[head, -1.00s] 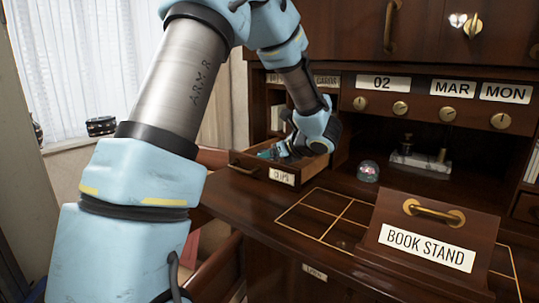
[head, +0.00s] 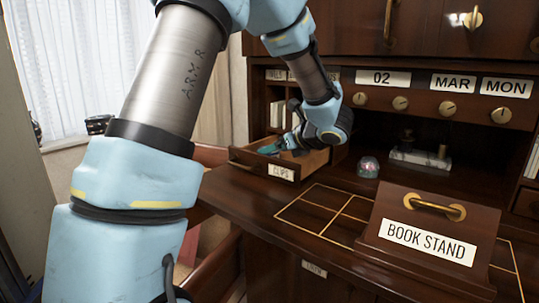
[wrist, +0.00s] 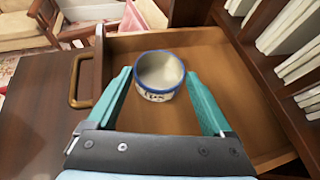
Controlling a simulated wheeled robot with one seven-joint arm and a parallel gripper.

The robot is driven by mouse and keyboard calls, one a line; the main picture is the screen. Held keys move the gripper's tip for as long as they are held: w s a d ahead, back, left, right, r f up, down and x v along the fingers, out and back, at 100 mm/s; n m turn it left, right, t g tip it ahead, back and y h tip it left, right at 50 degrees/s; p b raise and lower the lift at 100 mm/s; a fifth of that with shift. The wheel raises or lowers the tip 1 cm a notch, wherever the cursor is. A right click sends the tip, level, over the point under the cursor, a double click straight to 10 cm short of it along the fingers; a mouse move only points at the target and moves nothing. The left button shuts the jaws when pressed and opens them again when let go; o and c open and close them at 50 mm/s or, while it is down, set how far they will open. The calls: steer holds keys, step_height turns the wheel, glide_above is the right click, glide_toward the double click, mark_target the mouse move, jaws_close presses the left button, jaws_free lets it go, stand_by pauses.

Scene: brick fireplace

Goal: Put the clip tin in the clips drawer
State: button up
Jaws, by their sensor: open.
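The clips drawer (head: 283,172) is pulled out at the left of the desk, with a label reading CLIPS on its front. My gripper (head: 272,148) is over the drawer in the head view. In the wrist view my gripper (wrist: 165,88) is open, its teal fingers spread to either side of the clip tin (wrist: 160,75). The tin is a small white round tin with a blue rim and dark lettering. It stands upright in the drawer (wrist: 200,45), apart from both fingers. The tin does not show clearly in the head view.
A book stand (head: 430,235) with a brass handle sits on the desk at right. A small glass dome (head: 368,167) stands behind the gold-lined grid. White books (wrist: 290,35) fill slots right of the drawer in the wrist view.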

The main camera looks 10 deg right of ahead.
steer(key=b+v, duration=0.1)
steer(key=v, duration=0.7)
steer(key=shift+s+d+r+b, duration=0.15)
steer(key=shift+s+b, duration=0.15)
steer(key=shift+b, duration=0.1)
